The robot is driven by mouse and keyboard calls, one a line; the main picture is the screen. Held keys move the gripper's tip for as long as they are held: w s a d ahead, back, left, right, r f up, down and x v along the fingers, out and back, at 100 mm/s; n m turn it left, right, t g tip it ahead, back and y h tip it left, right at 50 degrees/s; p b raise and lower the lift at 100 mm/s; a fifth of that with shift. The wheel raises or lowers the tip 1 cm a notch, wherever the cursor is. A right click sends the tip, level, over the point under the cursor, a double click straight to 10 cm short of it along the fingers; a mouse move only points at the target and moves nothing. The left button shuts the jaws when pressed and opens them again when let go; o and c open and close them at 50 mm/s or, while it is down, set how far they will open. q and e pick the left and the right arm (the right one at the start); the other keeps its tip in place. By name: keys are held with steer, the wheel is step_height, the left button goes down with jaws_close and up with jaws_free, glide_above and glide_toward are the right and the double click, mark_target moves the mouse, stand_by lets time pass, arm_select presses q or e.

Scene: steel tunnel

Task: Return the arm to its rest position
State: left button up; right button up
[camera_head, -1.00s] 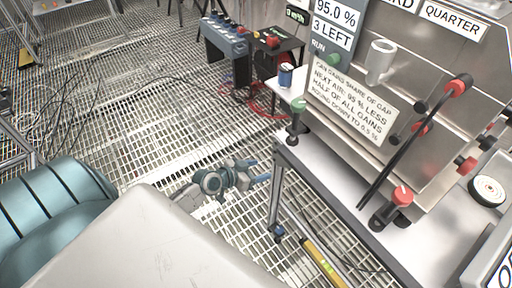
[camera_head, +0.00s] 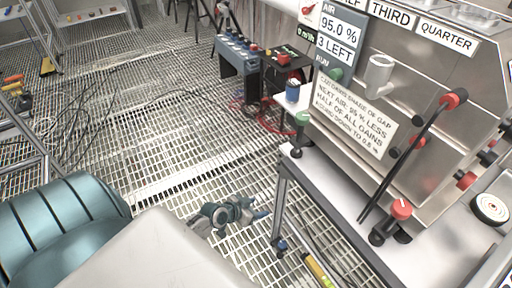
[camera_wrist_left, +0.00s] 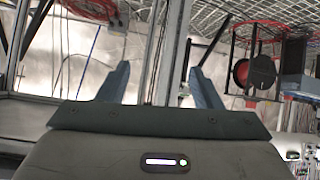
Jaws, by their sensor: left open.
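A metal post shows behind the gap. My right gripper is in neither view.
A yellow-ended tool (camera_head: 318,270) is beneath the bench. A blue case (camera_head: 238,58) stands on the floor behind. Open grating floor (camera_head: 150,110) spreads left.

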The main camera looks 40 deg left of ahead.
arm_select(q)
steer(key=s+a+f+n+g+y, duration=0.1)
steer(key=s+f+g+y, duration=0.1)
steer(key=s+f, duration=0.75)
steer(key=s+a+f+n+g+y, duration=0.1)
steer(key=s+f+g, duration=0.35)
steer(key=f, duration=0.85)
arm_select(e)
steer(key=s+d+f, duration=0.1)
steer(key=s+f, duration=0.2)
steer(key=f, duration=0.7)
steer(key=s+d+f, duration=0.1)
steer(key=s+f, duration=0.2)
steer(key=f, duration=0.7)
arm_select(q)
steer(key=s+d+f+g, duration=0.1)
steer(key=s+f, duration=0.4)
steer(key=s, duration=0.6)
steer(key=s+d+f+g, duration=0.1)
steer(key=s+d+f, duration=0.2)
steer(key=s+f, duration=0.3)
steer(key=s, duration=0.5)
steer(key=shift+s+d+m+y, duration=0.2)
steer(key=shift+s+m+y, duration=0.1)
steer(key=shift+s+y, duration=0.1)
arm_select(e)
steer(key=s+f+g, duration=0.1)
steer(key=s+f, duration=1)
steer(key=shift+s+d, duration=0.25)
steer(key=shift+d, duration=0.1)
